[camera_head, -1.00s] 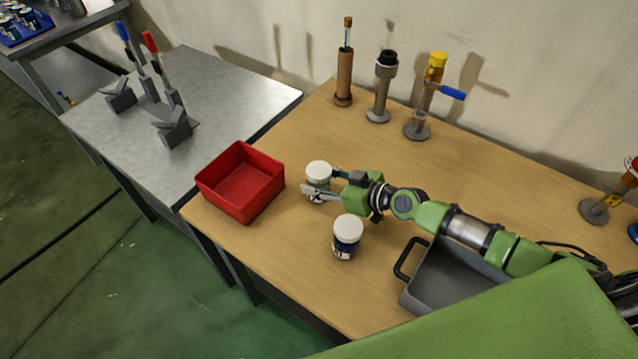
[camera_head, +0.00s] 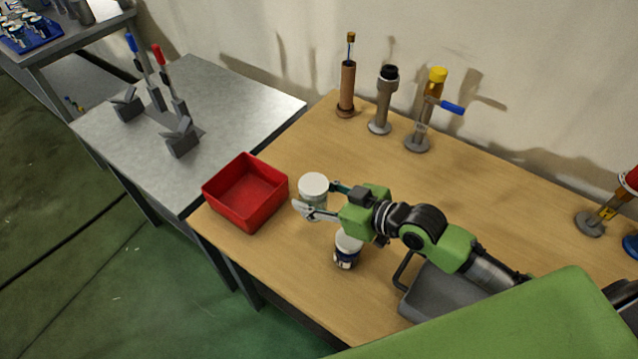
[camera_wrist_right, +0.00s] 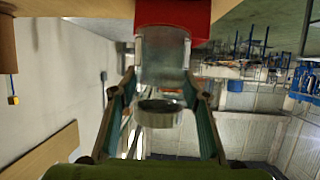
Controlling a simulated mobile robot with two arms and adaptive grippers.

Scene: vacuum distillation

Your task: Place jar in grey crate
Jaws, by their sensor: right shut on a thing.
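A jar with a white lid (camera_head: 313,184) is held by my right gripper (camera_head: 317,199), whose fingers close on its two sides. In the right wrist view the clear jar (camera_wrist_right: 163,62) stands between the two fingers. It looks lifted a little off the wooden table. A second jar (camera_head: 347,258), with a white lid and a dark blue and white label, stands on the table below my right wrist and is partly covered by it. The grey crate (camera_head: 425,304) with a dark handle is at the table's front right, partly hidden under my arm. My left gripper is out of view.
A red bin (camera_head: 246,192) stands left of the held jar, near the table's edge. Cylinder stands (camera_head: 380,101) line the back by the wall. A metal table (camera_head: 220,100) with clamps adjoins on the left.

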